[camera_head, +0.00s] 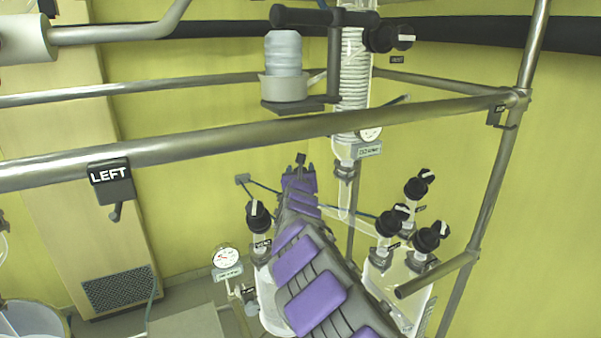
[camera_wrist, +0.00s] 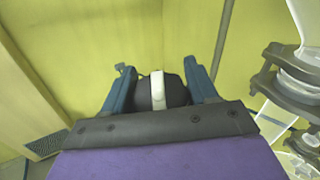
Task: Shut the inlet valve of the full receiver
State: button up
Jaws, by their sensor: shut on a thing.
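My gripper (camera_wrist: 165,92) is shut on a black valve knob (camera_wrist: 178,90) in the wrist view. Its blue fingers stand on either side of the knob, and the knob's white pointer stripe stands upright in the picture. In the head view my gripper (camera_head: 300,168) is far off at the end of my purple arm, with a small dark knob at its tip. A glass vessel (camera_head: 266,300) with a black-knobbed valve (camera_head: 258,217) is partly hidden behind my arm. Another vessel (camera_head: 408,302) stands right of it. I cannot tell which vessel is full or which line the held knob serves.
Several black-knobbed valves (camera_head: 428,237) top the right vessel. A metal rail (camera_head: 230,137) with a LEFT sign (camera_head: 110,180) crosses in front. A glass coil condenser (camera_head: 354,75) hangs above. A pressure gauge (camera_head: 226,257) stands left of my arm. Yellow walls close the back.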

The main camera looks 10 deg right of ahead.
jog(key=shift+a+r, duration=0.1)
jog(key=shift+r, duration=0.1)
jog(key=o, duration=0.7)
jog(key=shift+o, duration=1.3)
jog(key=shift+s+a, duration=0.1)
jog(key=shift+s, duration=0.1)
jog(key=shift+w+f, duration=0.15)
